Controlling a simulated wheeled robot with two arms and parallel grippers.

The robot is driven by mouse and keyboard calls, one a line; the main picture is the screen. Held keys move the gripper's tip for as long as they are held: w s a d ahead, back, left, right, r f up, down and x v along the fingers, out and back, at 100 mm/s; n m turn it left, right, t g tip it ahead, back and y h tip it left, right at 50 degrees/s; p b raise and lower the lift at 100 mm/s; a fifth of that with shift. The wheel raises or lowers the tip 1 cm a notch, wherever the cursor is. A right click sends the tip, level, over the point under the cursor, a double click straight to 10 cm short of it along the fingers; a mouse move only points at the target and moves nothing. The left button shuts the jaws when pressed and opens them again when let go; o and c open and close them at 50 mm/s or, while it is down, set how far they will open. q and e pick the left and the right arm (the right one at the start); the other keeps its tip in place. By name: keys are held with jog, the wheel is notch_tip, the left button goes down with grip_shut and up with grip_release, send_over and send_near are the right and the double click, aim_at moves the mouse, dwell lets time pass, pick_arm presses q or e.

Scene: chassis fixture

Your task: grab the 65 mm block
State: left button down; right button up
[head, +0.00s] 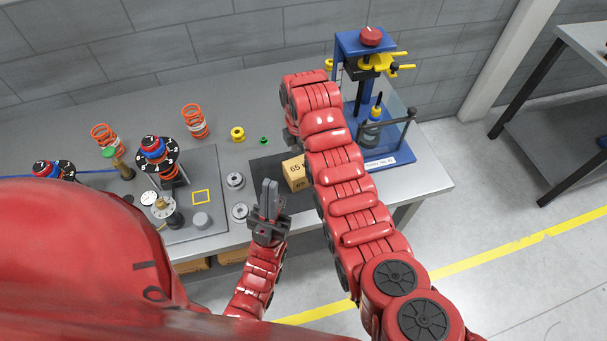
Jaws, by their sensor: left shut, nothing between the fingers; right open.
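The 65 mm block (292,174) is a tan cube marked "65". It sits on a dark mat (262,172) near the table's front, and its right side is partly hidden by my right arm. My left gripper (270,187) points up the picture, just left of and below the block, with its fingers together and nothing between them. It looks apart from the block. My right arm passes over the table, right of the block. My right gripper (293,138) is mostly hidden by its own arm, above the block in the picture; only a small grey part shows.
A blue press (362,45) with a red knob stands at the back right. Left of the mat are metal rings (235,180), a grey fixture plate (215,165) with dials, and orange springs (194,120). A yellow ring (237,134) and a green nut (264,140) lie behind the mat.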

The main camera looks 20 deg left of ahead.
aim_at(303, 165)
jog(key=shift+w+d+f+p, duration=0.1)
jog(key=shift+d+f+p, duration=0.05)
jog(key=shift+f+p, duration=0.75)
jog(key=shift+d+f+p, duration=0.15)
jog(key=shift+f+p, duration=0.5)
jog(key=shift+f, duration=1.2)
jog(key=c, duration=1.3)
jog(key=shift+c, duration=0.2)
jog(key=shift+a+r, duration=0.1)
jog(key=shift+r, duration=0.05)
